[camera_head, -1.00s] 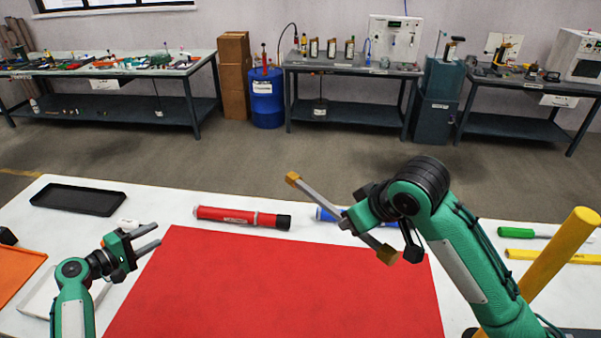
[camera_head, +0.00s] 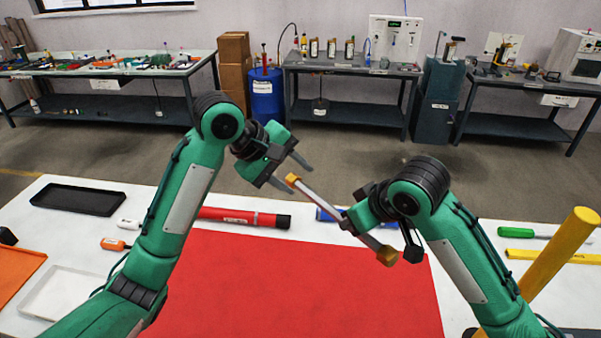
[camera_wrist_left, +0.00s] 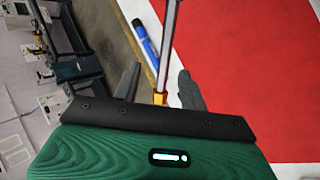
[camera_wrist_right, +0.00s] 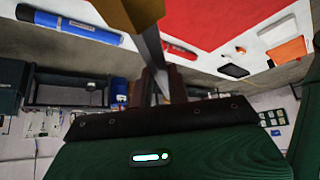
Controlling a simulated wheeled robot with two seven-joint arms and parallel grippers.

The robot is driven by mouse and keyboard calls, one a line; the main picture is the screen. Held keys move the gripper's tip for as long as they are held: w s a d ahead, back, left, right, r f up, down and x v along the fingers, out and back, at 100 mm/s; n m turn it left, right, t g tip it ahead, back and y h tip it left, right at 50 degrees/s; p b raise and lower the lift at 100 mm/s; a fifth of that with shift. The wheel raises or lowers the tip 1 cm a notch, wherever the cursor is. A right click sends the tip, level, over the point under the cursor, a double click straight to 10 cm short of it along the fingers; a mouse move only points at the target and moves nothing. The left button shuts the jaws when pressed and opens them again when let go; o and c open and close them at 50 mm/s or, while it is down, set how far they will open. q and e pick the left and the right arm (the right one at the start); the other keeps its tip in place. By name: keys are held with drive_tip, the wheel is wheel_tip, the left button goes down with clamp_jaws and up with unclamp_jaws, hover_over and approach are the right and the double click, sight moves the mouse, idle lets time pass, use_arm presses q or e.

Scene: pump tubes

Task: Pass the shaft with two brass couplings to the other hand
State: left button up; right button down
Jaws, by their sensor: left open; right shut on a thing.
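The shaft (camera_head: 322,206) is a grey bar with a brass coupling (camera_head: 292,180) at its upper left end and another brass coupling (camera_head: 387,256) at its lower right end. My right gripper (camera_head: 362,235) is shut on the shaft towards its lower right end and holds it above the table. My left gripper (camera_head: 291,171) is open, with its fingers at the upper left coupling. In the left wrist view the shaft (camera_wrist_left: 171,40) runs in between the open fingers (camera_wrist_left: 158,88). The right wrist view shows the shaft (camera_wrist_right: 152,45) and a brass coupling (camera_wrist_right: 130,12) close up.
A red mat (camera_head: 300,290) covers the middle of the white table. A red tube (camera_head: 245,217) and a partly hidden blue tube (camera_head: 328,215) lie behind it. A black tray (camera_head: 78,199) is at the left. A yellow post (camera_head: 560,258) stands at the right.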

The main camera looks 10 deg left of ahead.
sight(325, 203)
use_arm(q)
drive_tip(key=d+f, duration=0.2)
drive_tip(key=w+d+f+y, duration=0.1)
drive_tip(key=d+f, duration=0.1)
drive_tip(key=f, duration=0.1)
drive_tip(key=w+d+f+y, duration=0.1)
drive_tip(key=d+f, duration=0.1)
drive_tip(key=f, duration=0.1)
drive_tip(key=shift+w+d+f+n, duration=0.15)
drive_tip(key=shift+w+d+n, duration=0.15)
drive_tip(key=shift+n, duration=0.1)
drive_tip(key=shift+s, duration=0.1)
drive_tip(key=shift+c, duration=0.2)
clamp_jaws()
use_arm(e)
drive_tip(key=shift+a, duration=0.1)
drive_tip(key=c, duration=1.3)
unclamp_jaws()
drive_tip(key=shift+o, duration=0.2)
